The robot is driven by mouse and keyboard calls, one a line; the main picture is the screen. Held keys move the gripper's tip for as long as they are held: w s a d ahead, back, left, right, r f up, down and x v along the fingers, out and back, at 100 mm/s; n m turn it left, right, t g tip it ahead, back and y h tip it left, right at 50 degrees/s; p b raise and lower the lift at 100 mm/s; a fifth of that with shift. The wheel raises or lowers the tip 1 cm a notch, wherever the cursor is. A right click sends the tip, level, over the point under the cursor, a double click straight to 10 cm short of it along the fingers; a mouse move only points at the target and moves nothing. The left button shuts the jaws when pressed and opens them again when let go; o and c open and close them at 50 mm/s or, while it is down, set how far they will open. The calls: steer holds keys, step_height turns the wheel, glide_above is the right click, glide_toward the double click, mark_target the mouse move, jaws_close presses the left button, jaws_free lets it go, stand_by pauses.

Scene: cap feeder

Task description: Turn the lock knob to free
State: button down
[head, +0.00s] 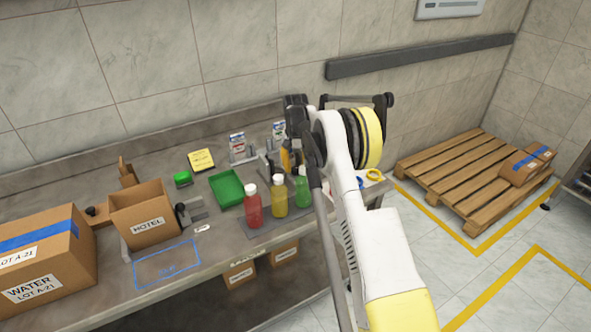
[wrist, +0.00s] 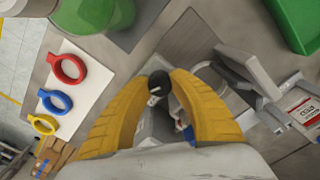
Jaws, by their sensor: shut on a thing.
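The lock knob (wrist: 157,80) is small and black with a pale mark on it. In the wrist view it sits between the tips of my gripper's yellow fingers (wrist: 159,88), which are shut on it. Grey metal parts of the feeder (wrist: 245,75) stand beside and below it. In the head view my gripper (head: 287,160) is partly hidden by my arm, and the knob is hidden there. I cannot read which way the knob points.
Red (head: 252,206), yellow (head: 279,196) and green (head: 302,187) bottles stand in front of the feeder. A green tray (head: 229,202) lies to the left.

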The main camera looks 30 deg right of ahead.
mark_target(295, 168)
steer(key=c, duration=1.1)
jaws_free()
step_height(295, 168, up, 12)
steer(key=shift+c, duration=0.2)
